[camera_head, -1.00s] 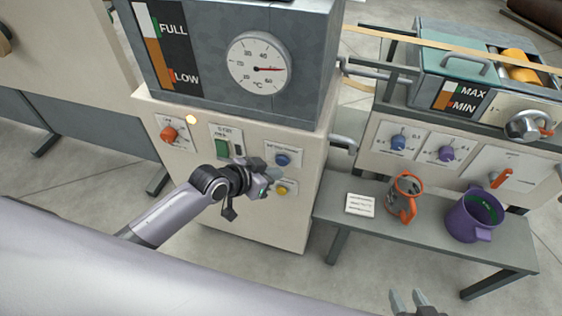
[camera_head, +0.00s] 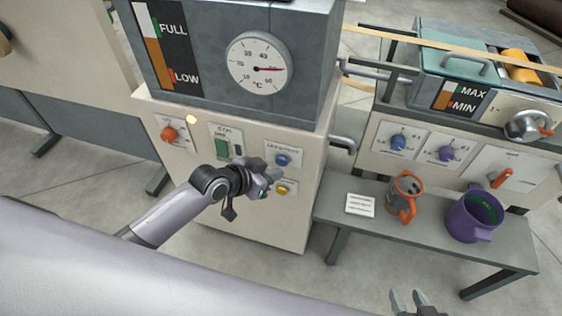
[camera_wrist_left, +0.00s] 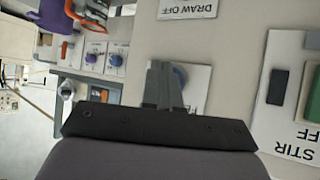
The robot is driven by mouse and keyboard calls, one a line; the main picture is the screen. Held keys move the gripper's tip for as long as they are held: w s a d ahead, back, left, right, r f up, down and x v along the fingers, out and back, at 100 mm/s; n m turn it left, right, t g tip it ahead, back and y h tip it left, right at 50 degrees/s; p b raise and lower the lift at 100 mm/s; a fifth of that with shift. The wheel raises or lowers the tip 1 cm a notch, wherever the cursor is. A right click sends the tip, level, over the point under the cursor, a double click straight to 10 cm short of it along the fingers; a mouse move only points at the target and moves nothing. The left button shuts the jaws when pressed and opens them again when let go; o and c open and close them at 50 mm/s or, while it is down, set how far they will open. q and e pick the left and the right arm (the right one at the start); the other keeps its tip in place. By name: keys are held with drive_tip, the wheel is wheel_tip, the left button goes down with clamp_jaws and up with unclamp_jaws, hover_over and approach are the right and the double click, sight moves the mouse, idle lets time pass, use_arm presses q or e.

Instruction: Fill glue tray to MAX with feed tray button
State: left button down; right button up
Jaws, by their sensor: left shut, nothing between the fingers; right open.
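The blue button (camera_head: 283,160) is on the front of the cream cabinet, below a label too blurred to read. My left gripper (camera_head: 272,176) is shut and empty, just below and left of it. In the left wrist view the fingers (camera_wrist_left: 163,75) partly cover the blue button (camera_wrist_left: 181,76); contact cannot be told. A yellow button (camera_head: 284,188) sits below the blue one. The glue tray (camera_head: 463,66) at right has a MAX/MIN gauge (camera_head: 459,98) with orange low in its column. My right gripper (camera_head: 413,302) is open and empty at the bottom edge.
The cabinet also bears a FULL/LOW gauge (camera_head: 165,45), a temperature dial (camera_head: 259,64), a red knob (camera_head: 169,134) and a green switch (camera_head: 222,148). A grey bench (camera_head: 345,226) at right holds a grey-orange jug (camera_head: 404,196), a purple pot (camera_head: 470,216) and a card (camera_head: 360,204).

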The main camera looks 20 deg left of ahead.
use_arm(q)
drive_tip(key=shift+w, duration=0.1)
drive_tip(key=shift+w, duration=0.3)
drive_tip(key=shift+w, duration=0.5)
idle(2.3)
drive_tip(key=shift+s, duration=0.1)
idle(1.6)
drive_tip(key=shift+s+p, duration=0.5)
drive_tip(key=shift+s, duration=0.3)
